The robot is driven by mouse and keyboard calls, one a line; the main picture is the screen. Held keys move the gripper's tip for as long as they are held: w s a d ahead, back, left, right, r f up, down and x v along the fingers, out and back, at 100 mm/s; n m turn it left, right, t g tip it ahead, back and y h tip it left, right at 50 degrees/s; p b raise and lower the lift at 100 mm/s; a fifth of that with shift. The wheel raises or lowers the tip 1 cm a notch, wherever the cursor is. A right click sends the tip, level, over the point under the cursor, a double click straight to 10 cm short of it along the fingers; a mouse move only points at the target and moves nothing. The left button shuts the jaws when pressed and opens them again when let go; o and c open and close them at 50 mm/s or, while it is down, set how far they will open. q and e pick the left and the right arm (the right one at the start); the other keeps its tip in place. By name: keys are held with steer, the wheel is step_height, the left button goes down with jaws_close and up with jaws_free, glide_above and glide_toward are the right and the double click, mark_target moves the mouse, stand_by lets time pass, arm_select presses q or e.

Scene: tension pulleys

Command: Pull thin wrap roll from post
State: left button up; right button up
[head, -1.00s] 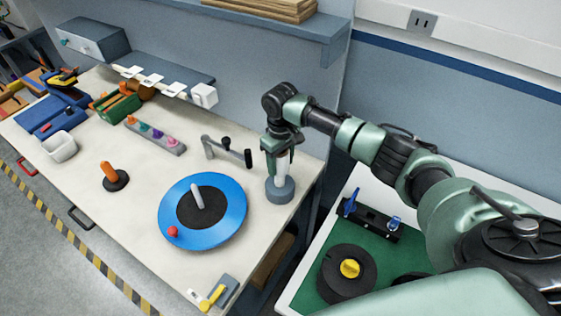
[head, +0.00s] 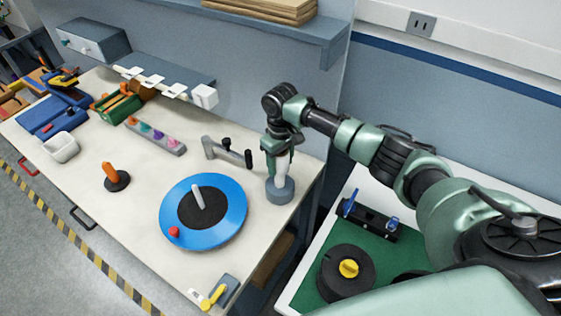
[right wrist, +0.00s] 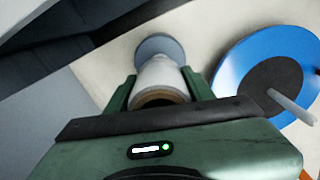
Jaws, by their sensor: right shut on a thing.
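The thin wrap roll (right wrist: 160,72) is whitish with a brown cardboard core, its open end facing the right wrist camera. It stands over a round grey base (head: 280,190), also visible beyond the roll in the right wrist view (right wrist: 158,47). My right gripper (head: 279,168) comes from above and is shut on the roll, with one green finger on each side of it (right wrist: 160,88). My left gripper is out of view.
A blue turntable (head: 228,225) with a pale upright pin (head: 198,197) lies left of the base. A grey crank handle (head: 226,152) stands behind it. An orange peg (head: 110,174) is farther left. The table's right edge is close; a green-topped bench (head: 308,292) stands beyond a gap.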

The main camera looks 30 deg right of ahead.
steer(key=shift+r, duration=1.8)
steer(key=shift+r, duration=0.1)
steer(key=shift+r, duration=1.15)
steer(key=shift+r, duration=2)
